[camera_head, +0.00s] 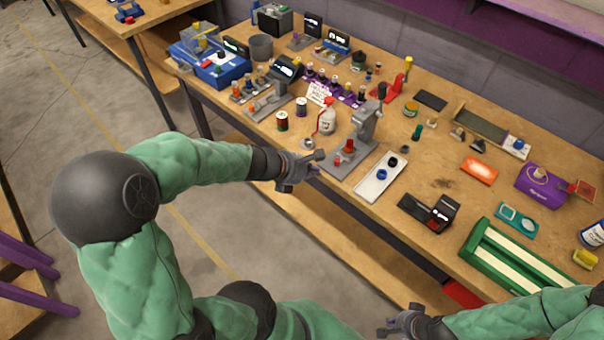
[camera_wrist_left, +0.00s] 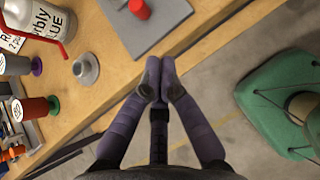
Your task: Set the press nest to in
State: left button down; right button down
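The grey press (camera_head: 368,125) stands on a flat grey base plate near the table's front edge. A red part, apparently its nest (camera_head: 348,147), sits on the plate; it also shows at the top of the left wrist view (camera_wrist_left: 140,9). I cannot tell whether the nest is in or out. My left gripper (camera_head: 319,162) is just in front of the table edge, left of the press plate and apart from it. Its fingertips (camera_wrist_left: 160,78) meet with nothing between them. My right gripper (camera_head: 386,331) is at the bottom of the head view, away from the table.
A white glue bottle (camera_head: 327,121) and a small grey flanged part (camera_head: 308,144) stand left of the press. A white tray (camera_head: 380,178) lies right of the press plate. Floor is clear before the table.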

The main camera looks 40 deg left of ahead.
aim_at(343, 157)
pick_arm(q)
jog(key=shift+w+d+f+b, duration=0.1)
jog(key=shift+w+d, duration=0.15)
jog(key=shift+w, duration=0.5)
jog(key=shift+w+d+f+b, duration=0.1)
jog(key=shift+w+d, duration=0.2)
jog(key=shift+w, duration=0.4)
jog(key=shift+w+d+f+b, duration=0.1)
jog(key=shift+w+d, duration=0.15)
jog(key=shift+w, duration=0.5)
jog(key=shift+w+d+p, duration=0.2)
jog(key=shift+w+p, duration=0.2)
jog(key=shift+w, duration=1.9)
